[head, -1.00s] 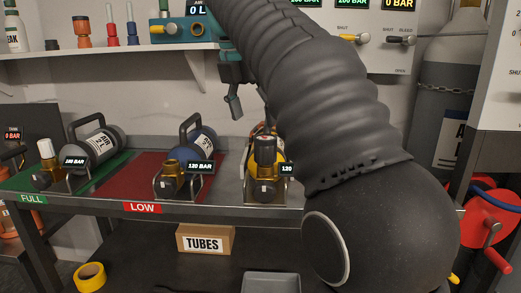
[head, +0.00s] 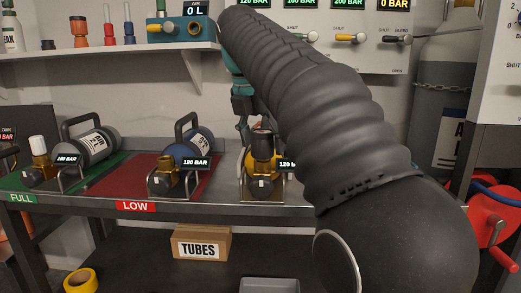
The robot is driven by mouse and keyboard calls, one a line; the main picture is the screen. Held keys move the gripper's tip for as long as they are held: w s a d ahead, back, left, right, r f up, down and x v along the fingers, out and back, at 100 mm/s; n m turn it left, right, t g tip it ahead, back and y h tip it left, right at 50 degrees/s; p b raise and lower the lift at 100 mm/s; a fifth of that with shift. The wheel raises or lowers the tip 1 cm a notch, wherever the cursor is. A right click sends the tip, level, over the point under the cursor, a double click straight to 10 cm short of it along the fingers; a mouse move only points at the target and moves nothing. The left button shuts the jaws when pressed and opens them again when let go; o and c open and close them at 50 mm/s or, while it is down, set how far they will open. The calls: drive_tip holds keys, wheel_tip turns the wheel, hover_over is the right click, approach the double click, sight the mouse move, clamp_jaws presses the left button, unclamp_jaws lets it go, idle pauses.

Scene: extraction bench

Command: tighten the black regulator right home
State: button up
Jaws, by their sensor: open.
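The black regulator (head: 262,145) is a dark knob on a brass valve body, upright at the front of a yellow cylinder (head: 248,160) lying in a metal cradle on the bench. Its gauge tag (head: 287,164) is partly covered by my arm. My gripper (head: 244,116) hangs just above and left of the black knob in the picture. It is open, with nothing seen in it. Much of it is hidden behind my arm, and I cannot tell whether a finger touches the knob.
A blue cylinder (head: 196,147) reading 120 BAR lies on the red LOW mat (head: 126,180). A grey cylinder (head: 98,143) with a white-topped regulator (head: 38,148) is on the green FULL mat (head: 60,176). A shelf (head: 120,51) runs above, and a TUBES box (head: 202,243) sits below.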

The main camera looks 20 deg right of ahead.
drive_tip(key=shift+r+n+t+p, duration=0.15)
drive_tip(key=shift+n+t+p, duration=0.15)
drive_tip(key=shift+n+p, duration=0.55)
drive_tip(key=n+y, duration=0.1)
drive_tip(key=n, duration=0.3)
drive_tip(key=shift+t, duration=0.3)
drive_tip(key=shift+c, duration=0.2)
drive_tip(key=shift+p, duration=0.3)
drive_tip(key=c, duration=1.2)
drive_tip(key=shift+m+p, duration=0.9)
drive_tip(key=shift+m, duration=0.15)
drive_tip(key=shift+c, duration=0.2)
drive_tip(key=m+g+h, duration=0.1)
drive_tip(key=m, duration=0.3)
drive_tip(key=shift+f, duration=0.2)
drive_tip(key=m+g, duration=0.1)
drive_tip(key=m, duration=0.3)
drive_tip(key=shift+h, duration=0.4)
drive_tip(key=m, duration=0.2)
drive_tip(key=m+g, duration=0.1)
drive_tip(key=m, duration=0.1)
drive_tip(key=shift+m+g, duration=0.3)
drive_tip(key=shift+m, duration=0.1)
